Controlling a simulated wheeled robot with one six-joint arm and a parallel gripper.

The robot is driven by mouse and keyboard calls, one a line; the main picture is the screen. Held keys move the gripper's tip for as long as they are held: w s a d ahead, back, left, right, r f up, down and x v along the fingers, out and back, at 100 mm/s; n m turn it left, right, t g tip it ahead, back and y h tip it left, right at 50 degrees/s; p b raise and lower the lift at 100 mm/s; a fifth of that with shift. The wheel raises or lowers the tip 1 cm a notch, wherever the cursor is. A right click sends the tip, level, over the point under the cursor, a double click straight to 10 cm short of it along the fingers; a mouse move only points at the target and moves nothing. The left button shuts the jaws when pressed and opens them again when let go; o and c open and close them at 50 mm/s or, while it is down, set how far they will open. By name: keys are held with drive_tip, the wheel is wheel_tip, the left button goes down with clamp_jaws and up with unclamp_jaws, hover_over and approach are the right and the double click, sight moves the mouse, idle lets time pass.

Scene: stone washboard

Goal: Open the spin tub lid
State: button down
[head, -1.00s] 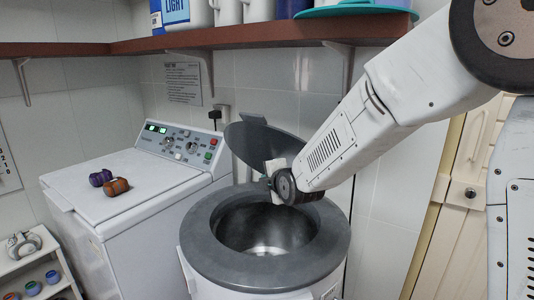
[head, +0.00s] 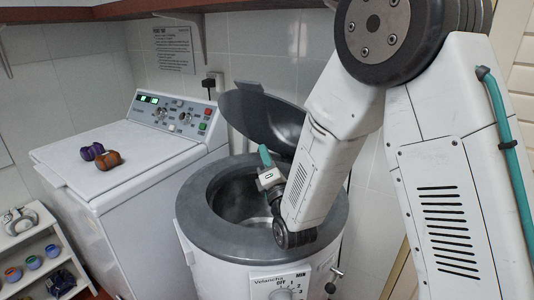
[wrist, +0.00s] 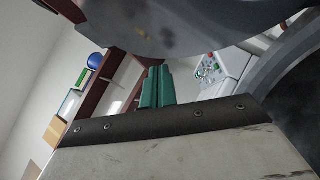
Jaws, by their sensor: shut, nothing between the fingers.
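The spin tub (head: 205,246) is a round white machine with a grey rim and a dark open mouth. Its grey lid (head: 266,118) stands raised and tilted back at the rear of the rim. In the wrist view a grey curved surface, which looks like the lid (wrist: 180,25), fills the top. My gripper (head: 265,156) has teal fingers and is over the tub opening, in front of the raised lid. The fingers also show in the wrist view (wrist: 156,88), shut together and empty. I cannot tell whether they touch the lid. My arm hides the right part of the opening.
A white washing machine (head: 115,195) stands left of the tub, with purple (head: 92,151) and brown (head: 108,160) rolled items on top. A small white shelf (head: 40,245) with jars is at lower left. A wooden shelf (head: 130,10) runs along the wall above.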

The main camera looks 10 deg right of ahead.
sight(277, 122)
drive_tip(key=w+r, duration=0.1)
drive_tip(key=w, duration=0.1)
drive_tip(key=w+r, duration=0.2)
drive_tip(key=w, duration=0.1)
drive_tip(key=w+r, duration=0.2)
drive_tip(key=shift+w+d, duration=0.2)
drive_tip(key=shift+w, duration=0.15)
drive_tip(key=shift+w+d+r, duration=0.2)
drive_tip(key=shift+w+r, duration=0.1)
